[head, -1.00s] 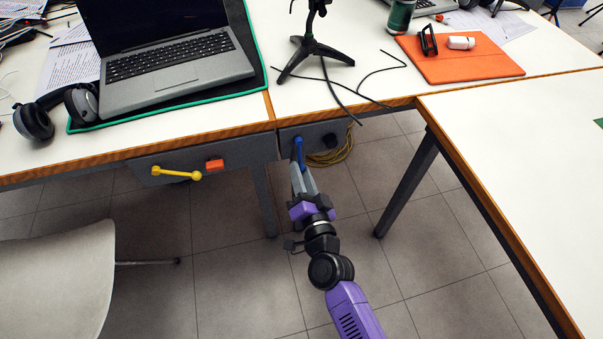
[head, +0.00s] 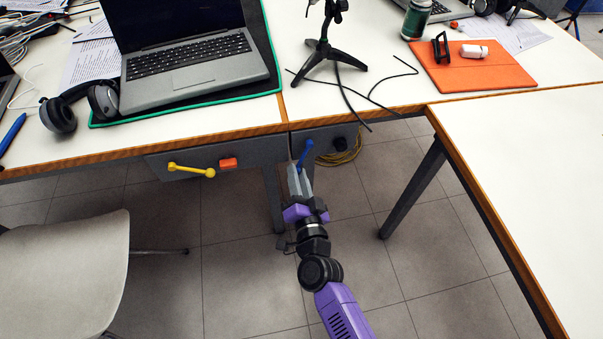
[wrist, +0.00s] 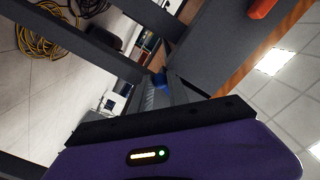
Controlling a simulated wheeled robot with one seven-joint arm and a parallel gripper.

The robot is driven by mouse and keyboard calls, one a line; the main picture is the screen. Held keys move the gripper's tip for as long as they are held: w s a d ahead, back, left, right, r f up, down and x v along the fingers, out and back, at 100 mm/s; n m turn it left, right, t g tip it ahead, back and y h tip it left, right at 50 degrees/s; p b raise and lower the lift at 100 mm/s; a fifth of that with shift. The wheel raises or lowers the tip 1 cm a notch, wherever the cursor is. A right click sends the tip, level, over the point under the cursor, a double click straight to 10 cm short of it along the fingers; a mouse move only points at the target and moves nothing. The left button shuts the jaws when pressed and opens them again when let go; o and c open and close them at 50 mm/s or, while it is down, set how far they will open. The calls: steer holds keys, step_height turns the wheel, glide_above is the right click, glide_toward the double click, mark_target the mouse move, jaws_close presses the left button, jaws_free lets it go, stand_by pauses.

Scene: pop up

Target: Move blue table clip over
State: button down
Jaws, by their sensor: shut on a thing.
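The blue table clip (head: 305,153) shows as a short blue bar with a rounded top, at the dark grey panel below the table edge. It leans to the right in the head view. My gripper (head: 301,170) is shut on its lower part. In the wrist view only a small piece of the blue clip (wrist: 160,82) shows beyond my gripper (wrist: 163,95); the rest is hidden by the fingers and the purple gripper body. Whether the clip touches the panel cannot be told.
A yellow clip (head: 191,170) and an orange block (head: 228,163) sit on the left panel (head: 165,160). A table leg (head: 274,200) stands just left of my gripper. A coiled yellow cable (head: 345,155) lies behind. A chair (head: 65,270) is at left. Open floor lies between the table legs.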

mark_target(281, 157)
steer(key=shift+a+r+p, duration=0.4)
steer(key=shift+a+r, duration=0.15)
steer(key=shift+s, duration=0.1)
steer(key=shift+s+a+r+p, duration=0.1)
steer(key=shift+a+r+p, duration=0.4)
steer(key=shift+p, duration=0.25)
steer(key=shift+s+a+r+p, duration=0.15)
steer(key=shift+a+r+p, duration=0.1)
steer(key=shift+a+p, duration=0.3)
steer(key=shift+d, duration=0.1)
steer(key=shift+r, duration=0.1)
